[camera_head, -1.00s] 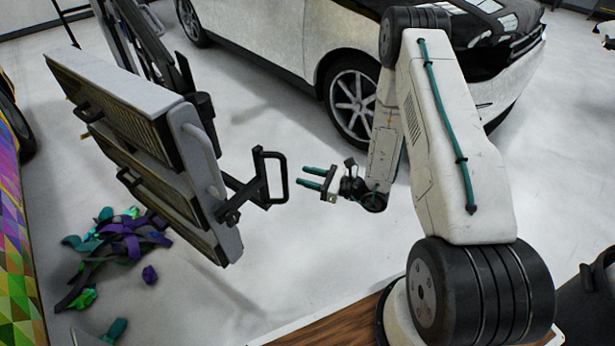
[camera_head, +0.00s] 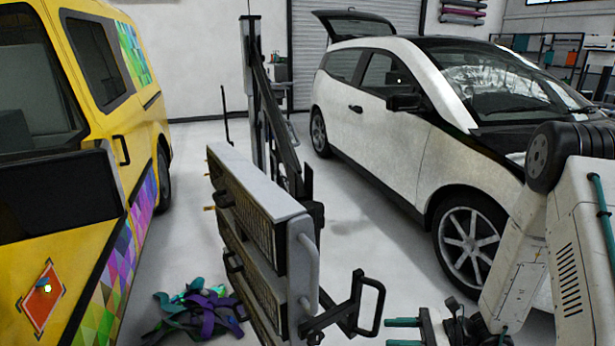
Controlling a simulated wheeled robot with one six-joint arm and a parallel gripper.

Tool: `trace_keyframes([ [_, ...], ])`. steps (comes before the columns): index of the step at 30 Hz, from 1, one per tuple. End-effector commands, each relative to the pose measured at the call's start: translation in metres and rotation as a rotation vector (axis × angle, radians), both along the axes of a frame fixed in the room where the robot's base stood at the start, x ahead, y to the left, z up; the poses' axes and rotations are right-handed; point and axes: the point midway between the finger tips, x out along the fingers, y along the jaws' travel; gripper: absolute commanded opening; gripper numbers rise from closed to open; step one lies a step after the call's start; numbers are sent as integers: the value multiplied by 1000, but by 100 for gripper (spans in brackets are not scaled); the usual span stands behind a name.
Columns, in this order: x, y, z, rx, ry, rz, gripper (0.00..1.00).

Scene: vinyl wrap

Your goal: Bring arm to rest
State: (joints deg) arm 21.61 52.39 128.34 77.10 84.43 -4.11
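My arm (camera_head: 560,240) shows at the right edge, white with a teal cable, bent at a dark joint near the top. My gripper (camera_head: 405,332) is at the bottom edge, right of the lamp stand's handle. Its two teal fingers point left and stand apart, with nothing seen between them. The lower part of my gripper and arm is cut off by the frame.
A lamp panel stand (camera_head: 262,180) with a black handle (camera_head: 370,305) stands close left of my gripper. A white car (camera_head: 395,140) is behind, a yellow van (camera_head: 120,100) at left. Vinyl scraps (camera_head: 200,312) lie on the floor. Grey floor (camera_head: 365,225) is clear between stand and car.

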Motion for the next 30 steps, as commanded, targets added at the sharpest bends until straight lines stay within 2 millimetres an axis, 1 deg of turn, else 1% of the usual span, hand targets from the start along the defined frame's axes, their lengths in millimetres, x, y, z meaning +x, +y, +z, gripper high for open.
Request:
trace_keyframes([
  [1, -9, 4, 18, -30, -35, 76, 39],
  [3, -24, 7, 40, -77, -80, 187, 39],
  [7, -55, 8, 78, -180, -174, 393, 39],
  [12, -92, 2, 119, -336, -301, 633, 39],
  [18, -129, -14, 158, -542, -454, 875, 39],
  [21, -145, -24, 177, -650, -530, 979, 39],
  [30, -182, -54, 229, -995, -762, 1217, 39],
])
